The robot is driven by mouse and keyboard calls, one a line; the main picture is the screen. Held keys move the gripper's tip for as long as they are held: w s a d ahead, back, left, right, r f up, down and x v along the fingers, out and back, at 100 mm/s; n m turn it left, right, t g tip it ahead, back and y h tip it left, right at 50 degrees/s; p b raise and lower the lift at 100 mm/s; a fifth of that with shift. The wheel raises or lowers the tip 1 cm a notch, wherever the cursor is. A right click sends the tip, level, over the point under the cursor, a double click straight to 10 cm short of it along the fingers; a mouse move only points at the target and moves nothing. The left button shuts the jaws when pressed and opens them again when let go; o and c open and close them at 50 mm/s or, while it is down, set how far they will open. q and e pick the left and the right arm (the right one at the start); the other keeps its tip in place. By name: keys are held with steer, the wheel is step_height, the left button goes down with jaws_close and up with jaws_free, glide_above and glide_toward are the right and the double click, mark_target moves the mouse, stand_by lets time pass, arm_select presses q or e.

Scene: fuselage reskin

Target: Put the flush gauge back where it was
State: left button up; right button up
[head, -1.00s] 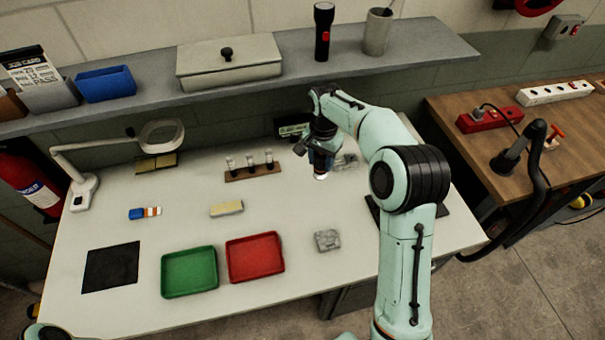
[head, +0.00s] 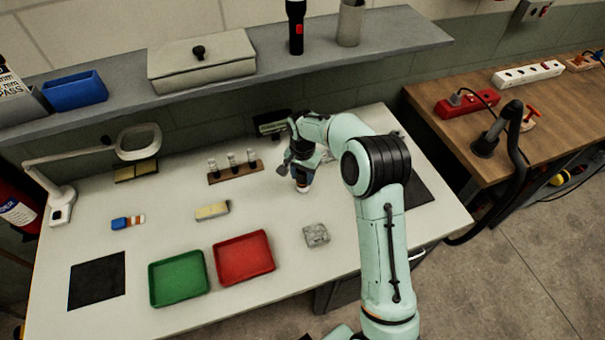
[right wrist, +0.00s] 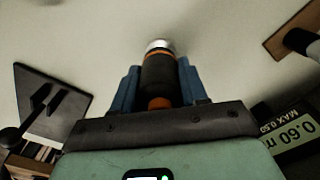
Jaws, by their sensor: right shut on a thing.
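My right gripper (head: 301,180) is shut on the flush gauge and points down over the back middle of the white bench, right of the small wooden rack. In the right wrist view the flush gauge (right wrist: 158,78) is a dark cylinder with orange bands and a silver tip, between the blue fingers (right wrist: 158,90). In the head view only its pale lower end (head: 303,190) shows, close to the bench top; I cannot tell whether it touches. My left gripper is not in view.
The rack (head: 236,172) holds several small pieces. A grey block (head: 316,235), red tray (head: 244,257) and green tray (head: 177,278) lie nearer. A dark display (head: 272,122) stands behind the gripper. The grey shelf (head: 270,72) overhangs the back. Bare bench surrounds the gauge.

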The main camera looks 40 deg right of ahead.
steer(key=o, duration=0.7)
steer(key=shift+f, duration=0.2)
steer(key=o, duration=0.4)
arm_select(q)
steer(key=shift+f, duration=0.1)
arm_select(e)
steer(key=shift+o, duration=0.2)
step_height(320, 180, up, 12)
steer(key=shift+r+p, duration=0.25)
steer(key=shift+p, duration=0.3)
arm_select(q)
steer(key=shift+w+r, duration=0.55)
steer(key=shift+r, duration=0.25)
arm_select(e)
steer(key=shift+a, duration=0.1)
